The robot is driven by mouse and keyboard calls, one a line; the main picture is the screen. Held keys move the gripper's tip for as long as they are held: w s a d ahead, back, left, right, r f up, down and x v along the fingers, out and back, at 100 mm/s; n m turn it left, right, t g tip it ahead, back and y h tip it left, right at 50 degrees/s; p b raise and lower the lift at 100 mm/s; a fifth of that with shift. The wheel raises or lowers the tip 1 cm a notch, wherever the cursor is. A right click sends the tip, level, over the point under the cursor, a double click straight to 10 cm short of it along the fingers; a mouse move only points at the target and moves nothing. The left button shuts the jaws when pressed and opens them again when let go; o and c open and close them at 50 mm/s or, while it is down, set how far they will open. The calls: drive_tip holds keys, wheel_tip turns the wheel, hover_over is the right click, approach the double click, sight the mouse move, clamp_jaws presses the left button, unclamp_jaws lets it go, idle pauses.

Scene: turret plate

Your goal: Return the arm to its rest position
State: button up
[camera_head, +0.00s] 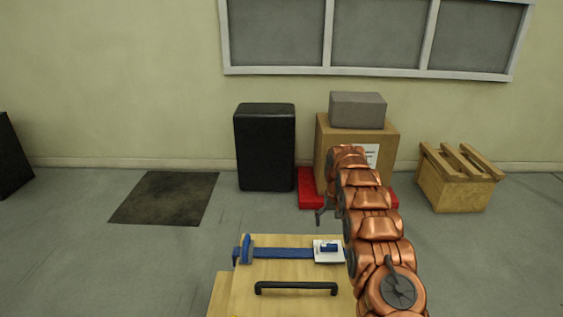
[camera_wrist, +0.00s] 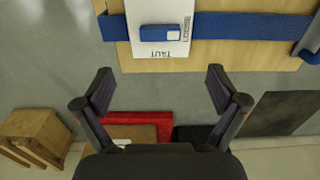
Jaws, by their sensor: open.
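My copper-coloured arm (camera_head: 377,227) stretches forward from the lower right in the head view. My gripper (camera_head: 322,214) hangs near its far end, beyond the far edge of the wooden board. In the wrist view my gripper (camera_wrist: 159,75) has its fingers wide apart with nothing between them. The wooden board (camera_head: 255,273) carries a blue strap (camera_head: 284,253) and a white card with a small blue block (camera_head: 329,248). The white card (camera_wrist: 160,48) also shows in the wrist view with dark lettering on it, beyond the fingertips.
A black handle (camera_head: 296,288) is on the board's near part. Behind stand a black cabinet (camera_head: 265,147), a cardboard box (camera_head: 323,150) with a grey block (camera_head: 357,110) on top, and a wooden crate (camera_head: 452,190). A dark mat (camera_head: 166,198) lies left.

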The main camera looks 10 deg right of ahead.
drive_tip(key=s+a+r+n+g, duration=0.1)
drive_tip(key=s+a+r, duration=0.4)
drive_tip(key=s+r, duration=0.55)
drive_tip(key=s+a+r, duration=0.5)
drive_tip(key=s+r, duration=0.3)
drive_tip(key=s, duration=0.5)
drive_tip(key=s+a+n+g, duration=0.1)
drive_tip(key=s+a, duration=0.2)
drive_tip(key=s, duration=1.3)
drive_tip(key=s+a+g, duration=0.1)
drive_tip(key=s+a, duration=0.1)
drive_tip(key=s, duration=1.3)
wheel_tip(320, 180, up, 25)
drive_tip(key=s+t+p, duration=0.1)
drive_tip(key=p, duration=2.2)
drive_tip(key=shift+s+f, duration=0.2)
drive_tip(key=shift+s, duration=0.1)
drive_tip(key=shift+c, duration=0.2)
